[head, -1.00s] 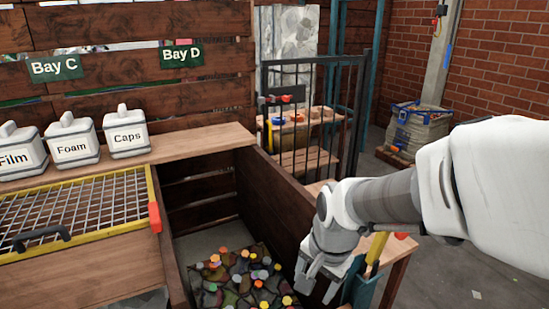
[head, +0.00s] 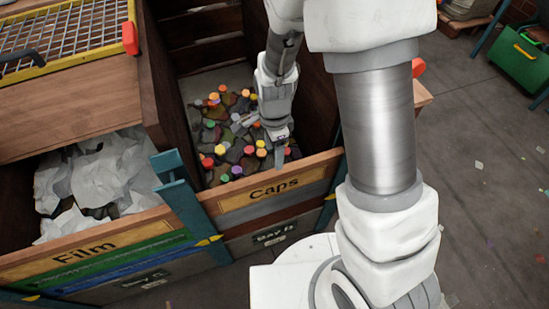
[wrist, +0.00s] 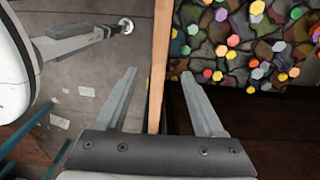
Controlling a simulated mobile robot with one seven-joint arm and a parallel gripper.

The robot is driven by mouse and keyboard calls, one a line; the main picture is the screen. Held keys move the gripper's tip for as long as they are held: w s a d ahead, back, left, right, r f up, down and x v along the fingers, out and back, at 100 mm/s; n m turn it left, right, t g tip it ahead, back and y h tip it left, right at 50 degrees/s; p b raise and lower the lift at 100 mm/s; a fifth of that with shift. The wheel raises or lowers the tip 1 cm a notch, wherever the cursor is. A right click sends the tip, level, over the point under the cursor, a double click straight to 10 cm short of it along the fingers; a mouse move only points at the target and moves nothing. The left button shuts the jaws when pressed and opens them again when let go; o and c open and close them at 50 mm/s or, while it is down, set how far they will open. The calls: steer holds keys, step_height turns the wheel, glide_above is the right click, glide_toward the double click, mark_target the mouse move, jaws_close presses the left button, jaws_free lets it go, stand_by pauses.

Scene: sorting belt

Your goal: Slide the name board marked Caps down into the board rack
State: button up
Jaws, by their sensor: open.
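The Caps name board (head: 275,188) is a wooden board with a yellow label. It stands upright across the front of the right-hand bay, beside a teal rack post (head: 183,205). My gripper (head: 279,160) is at the board's top edge, right of the word Caps. In the wrist view my gripper (wrist: 158,73) is open, one finger on each side of the board's top edge (wrist: 160,65), with gaps to both fingers. How deep the board sits in the rack is hard to tell.
Behind the board, the bay holds a heap of coloured caps (head: 235,130). The Film board (head: 85,252) fronts the left bay with white film (head: 100,175). Yellow pointers (head: 209,241) are on the rack posts. A green box (head: 525,55) stands far right on open floor.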

mark_target(274, 183)
step_height(274, 183, down, 17)
steer(key=b, duration=0.4)
jaws_close()
stand_by(0.4)
stand_by(1.0)
steer(key=c, duration=0.7)
jaws_free()
jaws_close()
